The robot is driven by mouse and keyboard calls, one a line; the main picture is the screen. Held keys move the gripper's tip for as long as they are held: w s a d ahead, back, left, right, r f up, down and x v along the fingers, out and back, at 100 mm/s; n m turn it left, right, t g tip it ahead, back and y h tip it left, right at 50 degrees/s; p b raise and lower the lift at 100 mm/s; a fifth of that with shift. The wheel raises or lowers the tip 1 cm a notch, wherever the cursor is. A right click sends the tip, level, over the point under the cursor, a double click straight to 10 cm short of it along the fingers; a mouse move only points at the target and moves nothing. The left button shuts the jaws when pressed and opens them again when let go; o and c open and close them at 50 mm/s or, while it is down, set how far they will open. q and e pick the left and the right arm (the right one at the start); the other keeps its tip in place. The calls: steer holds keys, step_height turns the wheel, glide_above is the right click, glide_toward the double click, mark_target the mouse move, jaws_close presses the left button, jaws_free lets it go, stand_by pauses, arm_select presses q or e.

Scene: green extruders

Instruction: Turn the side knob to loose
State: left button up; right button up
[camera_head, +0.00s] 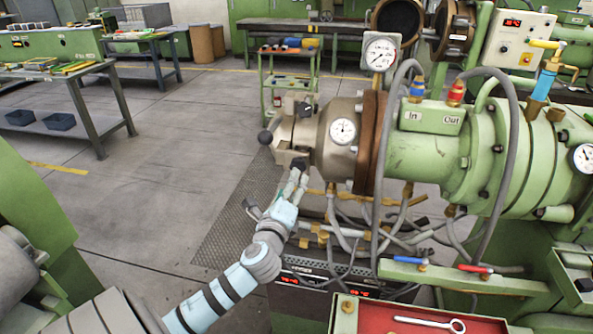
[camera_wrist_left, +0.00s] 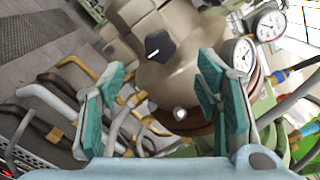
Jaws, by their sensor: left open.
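The extruder head (camera_head: 325,140) is a beige-brown metal block at the front of the green machine. The side knob (camera_wrist_left: 160,46) is black and lobed with a white pointer mark, on the head's side in the left wrist view. In the head view a black knob (camera_head: 299,163) shows low on the head, just beyond my left gripper (camera_head: 293,184). In the left wrist view my left gripper (camera_wrist_left: 160,85) is open and empty. Its teal-padded fingers stand either side of the knob's line, with the knob beyond the tips and apart from them. My right gripper is in neither view.
A dial gauge (camera_head: 343,131) is nearby. Hoses and brass fittings (camera_head: 345,225) hang below, close to my left arm. The floor (camera_head: 150,190) to the left is clear.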

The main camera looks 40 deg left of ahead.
mark_target(298, 164)
arm_select(q)
steer(key=x, duration=0.8)
steer(key=shift+w, duration=0.3)
steer(key=shift+a+f, duration=0.1)
steer(key=shift+f, duration=0.05)
steer(key=c, duration=1.2)
steer(key=shift+o, duration=0.2)
